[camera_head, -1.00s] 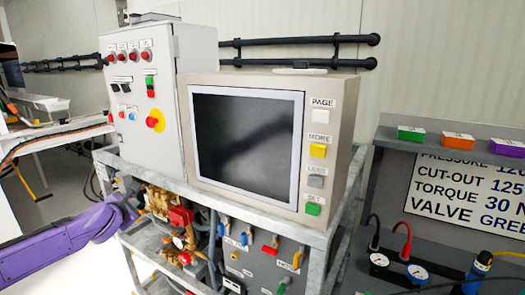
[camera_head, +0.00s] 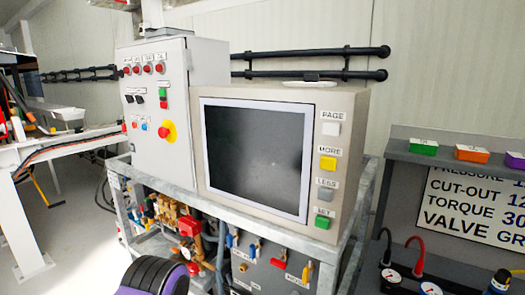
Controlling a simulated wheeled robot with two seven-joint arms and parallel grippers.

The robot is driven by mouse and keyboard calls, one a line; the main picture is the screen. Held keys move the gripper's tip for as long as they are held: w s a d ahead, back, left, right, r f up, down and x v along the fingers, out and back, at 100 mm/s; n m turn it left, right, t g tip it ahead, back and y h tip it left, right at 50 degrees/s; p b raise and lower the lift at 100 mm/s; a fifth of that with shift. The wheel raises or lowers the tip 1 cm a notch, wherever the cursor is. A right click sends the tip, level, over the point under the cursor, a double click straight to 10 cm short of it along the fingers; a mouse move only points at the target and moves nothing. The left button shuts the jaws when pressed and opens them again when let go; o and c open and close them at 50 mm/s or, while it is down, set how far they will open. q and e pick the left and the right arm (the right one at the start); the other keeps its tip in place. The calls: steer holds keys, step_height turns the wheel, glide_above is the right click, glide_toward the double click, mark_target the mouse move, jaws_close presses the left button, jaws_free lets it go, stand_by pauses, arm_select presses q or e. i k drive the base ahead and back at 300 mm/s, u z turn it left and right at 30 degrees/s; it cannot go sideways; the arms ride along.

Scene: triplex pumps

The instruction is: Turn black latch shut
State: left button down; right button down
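A grey control cabinet (camera_head: 157,140) stands at the left of the frame, its front door closed or nearly so. It carries red, green and yellow buttons and small black switches (camera_head: 134,99). A black latch cannot be made out for certain; small dark marks (camera_head: 187,62) show near the door's right edge. A black ribbed and purple part of my own arm (camera_head: 155,277) shows at the bottom, below the cabinet and apart from it. Neither gripper is in view.
A monitor (camera_head: 255,155) with side buttons sits beside the cabinet on a metal frame (camera_head: 285,227). Brass piping with a red part (camera_head: 190,227) and several coloured valve handles are below. A grey shelf (camera_head: 450,150) with coloured boxes stands at right. Floor is open at left.

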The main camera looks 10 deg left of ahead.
mark_target(115, 69)
steer(key=u, duration=1.25)
steer(key=k, duration=0.55)
steer(key=u, duration=1.1)
steer(key=i, duration=1.45)
steer(key=z, duration=0.95)
steer(key=i, duration=0.5)
steer(key=z, duration=0.5)
